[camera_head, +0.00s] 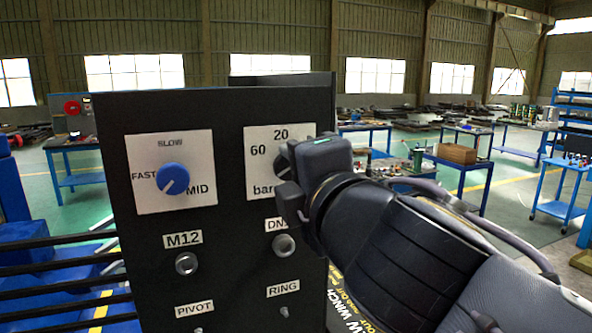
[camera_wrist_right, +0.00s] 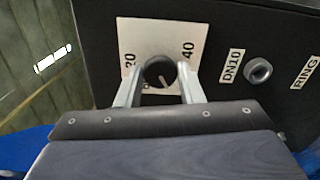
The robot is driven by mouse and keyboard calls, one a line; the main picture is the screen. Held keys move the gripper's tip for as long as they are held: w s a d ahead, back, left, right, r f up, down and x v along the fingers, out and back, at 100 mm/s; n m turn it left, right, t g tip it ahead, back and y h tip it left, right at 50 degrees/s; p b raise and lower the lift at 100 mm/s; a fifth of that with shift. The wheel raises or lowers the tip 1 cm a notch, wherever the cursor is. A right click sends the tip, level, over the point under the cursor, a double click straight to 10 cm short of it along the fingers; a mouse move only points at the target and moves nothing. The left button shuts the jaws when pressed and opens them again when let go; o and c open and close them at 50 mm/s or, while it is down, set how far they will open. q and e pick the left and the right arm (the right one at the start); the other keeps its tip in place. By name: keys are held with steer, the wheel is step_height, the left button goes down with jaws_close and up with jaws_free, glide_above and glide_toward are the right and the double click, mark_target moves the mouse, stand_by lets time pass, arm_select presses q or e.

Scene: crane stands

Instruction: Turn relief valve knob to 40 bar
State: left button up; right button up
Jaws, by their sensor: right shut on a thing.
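The relief valve knob (camera_head: 282,164) is black and sits on a white dial plate (camera_head: 257,138) marked 60, 20 and bar in the head view. My right gripper (camera_head: 290,174) covers the plate's right part there. In the right wrist view the knob (camera_wrist_right: 158,70) sits between the two pale fingers of my right gripper (camera_wrist_right: 159,76), which is shut on it. The 20 is beside the left finger and the 40 (camera_wrist_right: 187,52) is beside the right finger. A light pointer line on the knob slants toward the lower right of that view. My left gripper is not in view.
A blue knob (camera_head: 173,178) on a SLOW, FAST, MID plate is left of the dial on the black panel (camera_head: 226,225). Below are round fittings labelled M12 (camera_head: 186,263) and DN10 (camera_head: 283,244). Blue workbenches stand well behind the panel.

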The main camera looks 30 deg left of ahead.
steer(key=o, duration=1)
steer(key=shift+c, duration=0.2)
steer(key=b+v, duration=0.2)
steer(key=v, duration=0.5)
steer(key=shift+s+d, duration=0.25)
steer(key=shift+s, duration=0.05)
